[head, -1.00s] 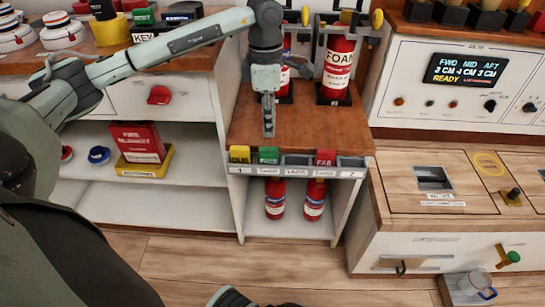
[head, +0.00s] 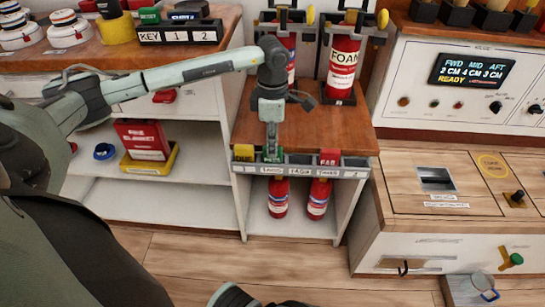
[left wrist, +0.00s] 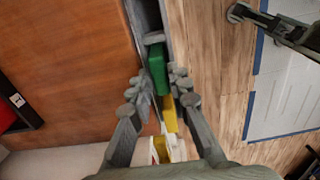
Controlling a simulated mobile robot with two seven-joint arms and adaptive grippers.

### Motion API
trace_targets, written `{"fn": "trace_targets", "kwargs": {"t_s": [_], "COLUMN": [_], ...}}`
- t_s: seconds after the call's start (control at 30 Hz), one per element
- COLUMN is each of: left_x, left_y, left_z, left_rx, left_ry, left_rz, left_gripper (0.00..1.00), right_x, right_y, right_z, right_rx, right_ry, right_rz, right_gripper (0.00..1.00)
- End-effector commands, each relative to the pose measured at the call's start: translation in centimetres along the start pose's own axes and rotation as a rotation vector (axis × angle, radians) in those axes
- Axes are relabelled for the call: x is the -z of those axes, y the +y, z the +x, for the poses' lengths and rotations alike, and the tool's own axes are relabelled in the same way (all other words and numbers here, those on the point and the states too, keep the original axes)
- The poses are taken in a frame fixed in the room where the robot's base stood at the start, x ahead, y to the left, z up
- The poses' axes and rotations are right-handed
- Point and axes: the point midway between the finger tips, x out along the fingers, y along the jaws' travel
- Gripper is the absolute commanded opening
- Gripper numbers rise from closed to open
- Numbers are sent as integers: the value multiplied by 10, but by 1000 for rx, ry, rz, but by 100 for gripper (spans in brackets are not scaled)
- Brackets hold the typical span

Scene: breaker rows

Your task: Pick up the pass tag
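The green tag, which appears to be the pass tag (head: 271,158), stands in the label rail on the front edge of the small wooden shelf top. My left gripper (head: 272,147) is directly above it, pointing down and partly covering it. In the left wrist view, the green tag (left wrist: 158,68) lies between and just past the fingertips of my left gripper (left wrist: 161,84). The fingers are open, with one on each side; contact cannot be made out.
The rail (head: 300,168) also holds a yellow tag (head: 243,152) left of the green one and a red tag (head: 329,157) to the right. Fire extinguishers stand behind on the wooden top (head: 315,130) and below it. A control panel (head: 470,80) is at the right.

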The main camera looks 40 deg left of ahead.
Motion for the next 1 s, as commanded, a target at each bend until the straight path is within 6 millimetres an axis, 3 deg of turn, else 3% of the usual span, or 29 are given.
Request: {"fn": "trace_targets", "kwargs": {"t_s": [0.1, 0.47, 0.77, 1.0], "left_x": [0, 0, 0, 26], "left_y": [0, 0, 2, -36], "left_z": [0, -3, -40, -66], "left_rx": [0, -1, -5, -3], "left_ry": [0, -1, -3, 2], "left_rz": [0, 0, 0, 2], "left_gripper": [0, 0, 0, 0], "right_x": [0, 0, 2, 5], "right_y": [-2, -2, 3, 6], "right_z": [0, -1, -5, -10], "right_rx": [3, 3, -8, -14], "right_ry": [0, -1, 1, 9], "right_rz": [3, 2, -7, -8], "right_gripper": [0, 0, 0, 0]}}
